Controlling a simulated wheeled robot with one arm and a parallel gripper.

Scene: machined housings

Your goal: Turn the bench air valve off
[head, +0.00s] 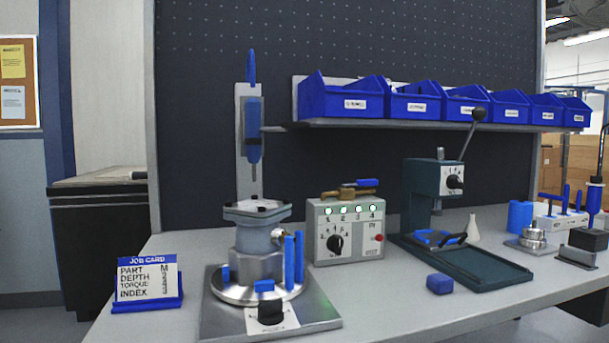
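A small brass valve (345,193) with a blue lever handle (367,183) shows just above the grey control box (346,232), near the middle of the head view. The lever lies roughly level and points right, about in line with the brass body. I cannot tell whether the valve rests on the box or sits behind it. The box front has several green lights, a black selector knob (335,244) and a red button (379,238). My gripper is not in view.
A fixture (258,260) with a blue tool upright above it stands left of the box. A green press (425,195) with a lever stands to the right. Blue bins (340,100) line a shelf above. A job card (148,280) and a blue block (439,284) sit toward the front.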

